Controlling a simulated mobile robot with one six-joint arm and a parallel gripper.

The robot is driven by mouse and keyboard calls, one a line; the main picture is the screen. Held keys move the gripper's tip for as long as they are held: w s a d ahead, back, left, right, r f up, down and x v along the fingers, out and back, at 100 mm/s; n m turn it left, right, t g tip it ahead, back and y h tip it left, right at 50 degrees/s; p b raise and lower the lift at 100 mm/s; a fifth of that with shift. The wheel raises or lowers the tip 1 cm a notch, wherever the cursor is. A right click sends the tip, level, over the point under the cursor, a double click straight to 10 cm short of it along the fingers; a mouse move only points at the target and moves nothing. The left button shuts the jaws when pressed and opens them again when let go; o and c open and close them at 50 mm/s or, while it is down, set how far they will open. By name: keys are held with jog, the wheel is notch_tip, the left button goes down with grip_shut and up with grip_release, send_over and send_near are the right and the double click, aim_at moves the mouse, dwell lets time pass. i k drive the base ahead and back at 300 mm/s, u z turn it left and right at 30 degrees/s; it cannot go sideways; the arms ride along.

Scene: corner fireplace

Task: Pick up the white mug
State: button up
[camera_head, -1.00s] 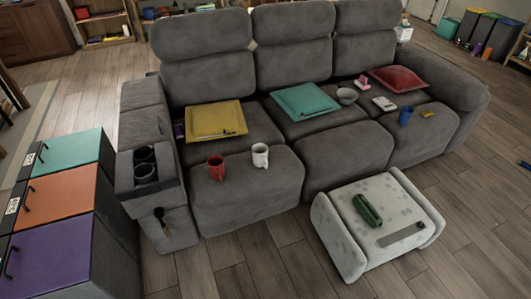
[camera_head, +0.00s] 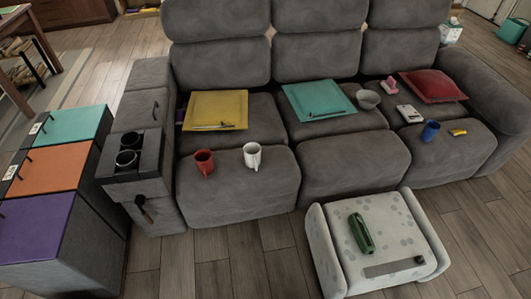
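The white mug (camera_head: 252,156) stands upright on the left footrest section of the grey sofa (camera_head: 335,168). A red mug (camera_head: 204,162) stands a short way to its left on the same section. The white mug is unobstructed in this view, and nothing touches it. My gripper is not in view.
Yellow (camera_head: 215,108) and teal (camera_head: 311,100) square pads, a grey bowl (camera_head: 367,99), a red cushion (camera_head: 433,86) and a blue cup (camera_head: 431,131) are on the sofa. A spotted footstool (camera_head: 330,262) stands in front at right. Colored-top bins (camera_head: 55,167) stand left. Wooden floor (camera_head: 205,268) is clear before the mugs.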

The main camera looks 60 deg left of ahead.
aim_at(252, 150)
jog(key=u, duration=0.2)
jog(key=i, duration=0.45)
jog(key=u, duration=0.5)
jog(key=k, duration=0.2)
jog(key=u, duration=2.45)
jog(key=k, duration=0.2)
jog(key=u, duration=1)
